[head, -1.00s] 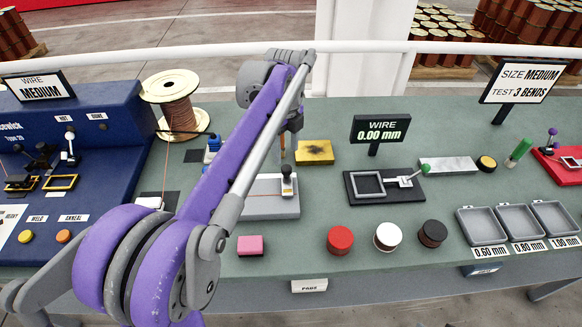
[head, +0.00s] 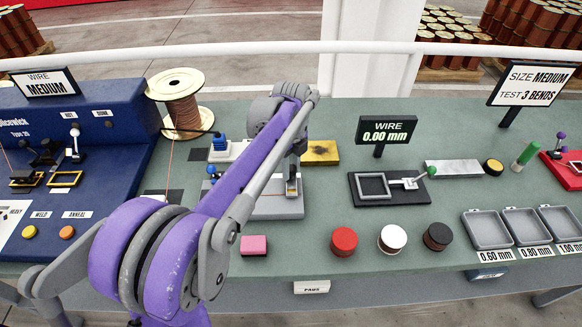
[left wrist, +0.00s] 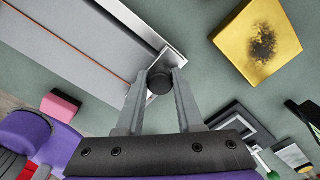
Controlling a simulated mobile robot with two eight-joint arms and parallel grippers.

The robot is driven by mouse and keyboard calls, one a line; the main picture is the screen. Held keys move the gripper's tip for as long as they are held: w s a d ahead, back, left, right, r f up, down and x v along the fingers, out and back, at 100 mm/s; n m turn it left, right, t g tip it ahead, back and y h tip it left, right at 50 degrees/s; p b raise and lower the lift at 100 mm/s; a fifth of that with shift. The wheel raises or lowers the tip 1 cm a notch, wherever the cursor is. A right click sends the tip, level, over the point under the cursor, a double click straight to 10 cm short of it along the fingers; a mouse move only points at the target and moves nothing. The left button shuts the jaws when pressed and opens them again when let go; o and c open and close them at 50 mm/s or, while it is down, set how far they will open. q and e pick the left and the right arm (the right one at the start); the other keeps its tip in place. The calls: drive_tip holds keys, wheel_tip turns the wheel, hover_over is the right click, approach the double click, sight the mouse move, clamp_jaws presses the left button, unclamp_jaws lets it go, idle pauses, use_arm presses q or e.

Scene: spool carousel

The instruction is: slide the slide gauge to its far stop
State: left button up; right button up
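The slide gauge (head: 275,208) is a grey block with a bright metal slider and a dark knob, on the bench left of the middle. My left gripper (head: 292,178) points down at the slider. In the left wrist view its two fingers (left wrist: 160,76) flank the knob with no clear gap, so it looks shut on it. My arm hides part of the gauge in the head view. My right gripper is not in view.
A yellow block with a dark smudge (head: 320,152) lies just behind the gauge. A pink block (head: 254,245) lies in front. A black fixture with a green-knobbed lever (head: 388,188) is to the right. The wire spool (head: 176,112) stands back left.

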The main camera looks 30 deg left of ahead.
use_arm(q)
clamp_jaws()
idle(1.0)
